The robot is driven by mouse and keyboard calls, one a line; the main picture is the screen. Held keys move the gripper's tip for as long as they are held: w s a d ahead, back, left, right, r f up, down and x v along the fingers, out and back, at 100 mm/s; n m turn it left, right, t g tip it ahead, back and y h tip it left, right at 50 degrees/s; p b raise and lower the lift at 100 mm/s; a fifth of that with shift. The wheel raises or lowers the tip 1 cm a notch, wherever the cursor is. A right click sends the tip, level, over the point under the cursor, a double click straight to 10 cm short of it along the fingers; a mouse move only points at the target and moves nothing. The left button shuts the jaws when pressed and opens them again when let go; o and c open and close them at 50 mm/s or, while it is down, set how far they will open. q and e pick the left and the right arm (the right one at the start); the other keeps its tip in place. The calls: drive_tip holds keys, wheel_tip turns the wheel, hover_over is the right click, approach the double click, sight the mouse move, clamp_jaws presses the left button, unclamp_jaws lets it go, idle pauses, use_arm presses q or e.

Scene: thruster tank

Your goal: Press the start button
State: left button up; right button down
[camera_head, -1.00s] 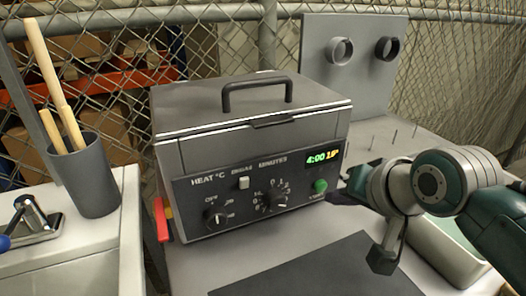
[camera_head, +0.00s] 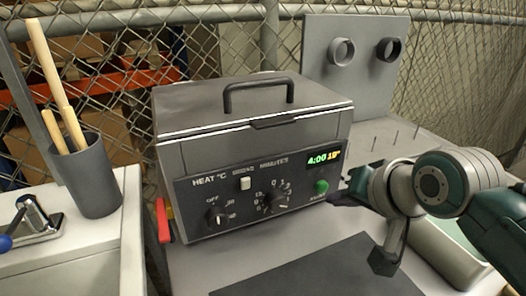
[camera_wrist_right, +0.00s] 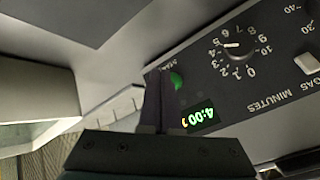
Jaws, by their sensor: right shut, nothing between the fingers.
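The grey tank (camera_head: 250,140) stands on the bench with its lid down. The green start button (camera_head: 321,187) sits at the right of its front panel, below the lit display (camera_head: 324,158) reading 4:00. My right gripper (camera_head: 338,197) is shut and empty, its tips just right of the button. In the right wrist view the fingers (camera_wrist_right: 156,95) point at the panel beside the green button (camera_wrist_right: 176,80), which they partly cover. I cannot tell whether they touch it. The left gripper is not in view.
A heat knob (camera_head: 217,216), a minutes dial (camera_head: 272,200) and a white degas switch (camera_head: 245,183) share the panel. A dark mat (camera_head: 325,268) lies in front. A cup (camera_head: 93,180) with wooden sticks stands left. A pegboard stand (camera_head: 352,85) is behind right.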

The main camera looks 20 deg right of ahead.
drive_tip(key=shift+w, duration=0.15)
idle(0.4)
drive_tip(key=shift+w, duration=0.3)
drive_tip(key=shift+w, duration=0.45)
idle(0.7)
drive_tip(key=shift+s+r+p, duration=0.2)
drive_tip(key=shift+s+p, duration=0.3)
drive_tip(key=shift+p, duration=0.1)
drive_tip(key=shift+s+f, duration=0.1)
drive_tip(key=shift+s, duration=0.25)
